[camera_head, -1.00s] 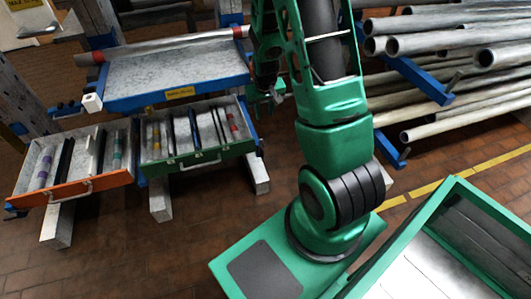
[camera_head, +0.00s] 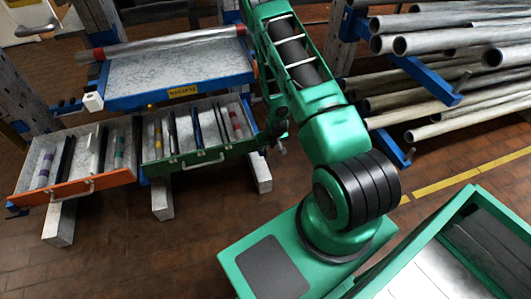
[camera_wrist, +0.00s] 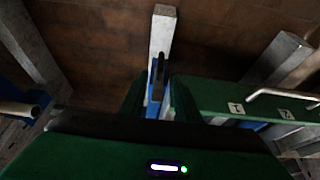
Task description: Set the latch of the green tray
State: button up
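The green tray's front panel (camera_head: 205,160) is at the right of the lower rack in the head view, with a pale handle. Its front (camera_wrist: 240,100) also shows at the right of the wrist view, with its handle (camera_wrist: 285,94). My gripper (camera_head: 276,140) is at the tray's right front corner in the head view, small and partly dark. In the wrist view my gripper (camera_wrist: 158,96) appears open, with a dark green finger on each side. A dark upright lever (camera_wrist: 158,75), probably the latch, stands between the fingers in front of a blue rail. I cannot tell whether they touch it.
An orange tray (camera_head: 75,190) is left of the green one. A blue-edged shelf (camera_head: 175,88) with a long tube (camera_head: 165,44) lies above. Pale support beams (camera_head: 262,173) stick out below. Pipes (camera_head: 440,40) fill the right rack. Brick floor (camera_head: 130,250) is clear in front.

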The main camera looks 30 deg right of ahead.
aim_at(265, 152)
jog(key=x, duration=1)
grip_shut()
